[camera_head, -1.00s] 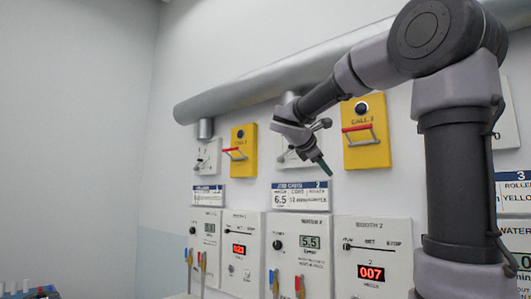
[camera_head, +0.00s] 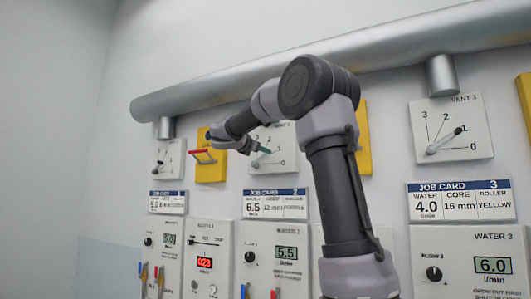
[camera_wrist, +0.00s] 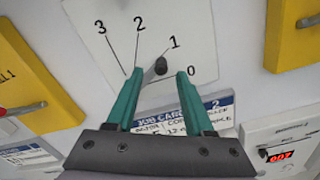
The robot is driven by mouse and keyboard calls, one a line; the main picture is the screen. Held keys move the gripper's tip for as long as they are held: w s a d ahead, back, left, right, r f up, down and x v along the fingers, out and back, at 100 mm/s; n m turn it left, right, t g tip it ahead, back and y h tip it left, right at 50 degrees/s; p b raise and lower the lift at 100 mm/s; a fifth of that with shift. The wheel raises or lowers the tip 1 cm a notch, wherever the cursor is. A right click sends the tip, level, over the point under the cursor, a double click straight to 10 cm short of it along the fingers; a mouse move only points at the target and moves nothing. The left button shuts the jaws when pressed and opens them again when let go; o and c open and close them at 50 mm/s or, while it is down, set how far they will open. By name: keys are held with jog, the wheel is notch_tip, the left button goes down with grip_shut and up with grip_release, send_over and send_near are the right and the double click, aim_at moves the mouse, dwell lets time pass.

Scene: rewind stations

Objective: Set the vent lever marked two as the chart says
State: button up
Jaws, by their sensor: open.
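The vent 2 plate (camera_head: 286,133) is on the wall, partly hidden by my arm in the head view. In the wrist view the plate (camera_wrist: 190,25) shows marks 3, 2, 1 and 0. Its lever, with a dark knob (camera_wrist: 161,66), points toward mark 1. My gripper (camera_wrist: 160,74) is open, its teal fingers on either side of the knob; contact cannot be told. My gripper (camera_head: 264,150) is also at the plate in the head view. Job card 2 (camera_head: 262,205) hangs below, partly covered, showing water 6.5 l/min. I cannot make out a vent chart.
Yellow call boxes flank the plate, one at left (camera_head: 211,170) and one at right (camera_head: 362,135), partly behind my arm. The vent 3 plate (camera_head: 472,108) is at right. A silver duct (camera_head: 220,92) runs above. Water and booth panels line the wall below.

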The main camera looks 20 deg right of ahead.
jog(key=shift+x, duration=2.15)
grip_shut()
jog(key=shift+f, duration=0.15)
